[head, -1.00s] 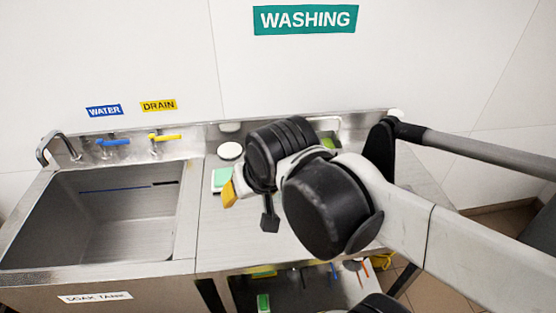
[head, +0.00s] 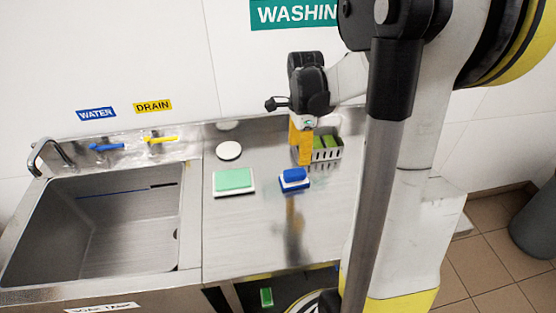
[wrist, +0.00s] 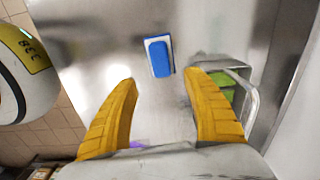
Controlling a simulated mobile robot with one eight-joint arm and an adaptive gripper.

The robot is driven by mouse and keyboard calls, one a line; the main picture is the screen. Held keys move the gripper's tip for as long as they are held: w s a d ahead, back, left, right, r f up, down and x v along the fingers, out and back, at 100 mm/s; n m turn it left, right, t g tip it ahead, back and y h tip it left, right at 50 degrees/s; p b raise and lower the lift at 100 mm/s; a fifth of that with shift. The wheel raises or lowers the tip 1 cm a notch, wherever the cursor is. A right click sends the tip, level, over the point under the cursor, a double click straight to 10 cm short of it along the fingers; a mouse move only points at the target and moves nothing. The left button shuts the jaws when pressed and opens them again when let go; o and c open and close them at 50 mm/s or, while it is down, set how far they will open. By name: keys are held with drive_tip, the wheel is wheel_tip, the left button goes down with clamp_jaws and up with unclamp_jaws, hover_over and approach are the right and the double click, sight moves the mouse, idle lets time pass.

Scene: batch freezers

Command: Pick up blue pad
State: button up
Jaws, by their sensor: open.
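The blue pad (head: 294,177) is a small block with a blue top and a white base, lying on the steel counter. It also shows in the wrist view (wrist: 160,58), ahead of my fingertips and between their lines. My gripper (head: 301,142) has yellow fingers and hangs above the counter, just behind and right of the pad in the head view. In the wrist view my gripper (wrist: 164,77) is open and empty, with its two fingers wide apart. The pad is apart from both fingers.
A metal basket (head: 325,156) with green pads stands close to my gripper; in the wrist view it (wrist: 238,95) is beside the right finger. A green-topped pad (head: 234,180) and a white round disc (head: 229,151) lie left. A sink (head: 100,220) is at far left.

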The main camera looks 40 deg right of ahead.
sight(295, 171)
wheel_tip(295, 171, down, 5)
drive_tip(key=shift+b, duration=0.75)
drive_tip(key=f, duration=0.1)
drive_tip(key=f+b, duration=0.1)
drive_tip(key=f, duration=0.1)
drive_tip(key=f+b, duration=0.1)
drive_tip(key=f, duration=0.1)
drive_tip(key=shift+w+a+f, duration=0.15)
drive_tip(key=shift+w+a, duration=0.1)
drive_tip(key=shift+a, duration=0.05)
clamp_jaws()
